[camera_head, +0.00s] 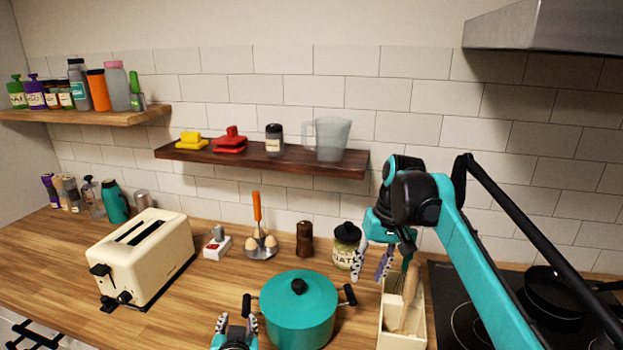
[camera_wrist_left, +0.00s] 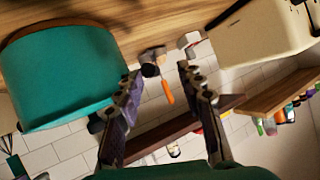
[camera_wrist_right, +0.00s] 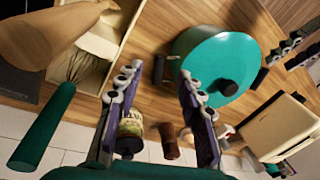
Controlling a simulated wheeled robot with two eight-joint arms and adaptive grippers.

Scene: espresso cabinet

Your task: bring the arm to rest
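My right gripper (camera_head: 375,260) hangs above the counter, between the lidded glass jar (camera_head: 346,245) and the cream utensil box (camera_head: 402,325). It is open, with nothing between its fingers; the right wrist view shows its spread fingers (camera_wrist_right: 160,105). My left gripper (camera_head: 236,328) is low at the bottom edge of the head view, just left of the teal pot (camera_head: 300,318). The left wrist view shows its fingers (camera_wrist_left: 158,90) spread and empty, with the pot beside them. My right arm reaches in from the lower right, partly over the hob.
A cream toaster (camera_head: 150,255) stands on the left of the counter. An egg holder (camera_head: 261,250), a brown shaker (camera_head: 304,239) and a dark wooden shelf (camera_head: 255,160) are behind the pot. A black hob (camera_head: 455,300) with a pan (camera_head: 553,293) lies right.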

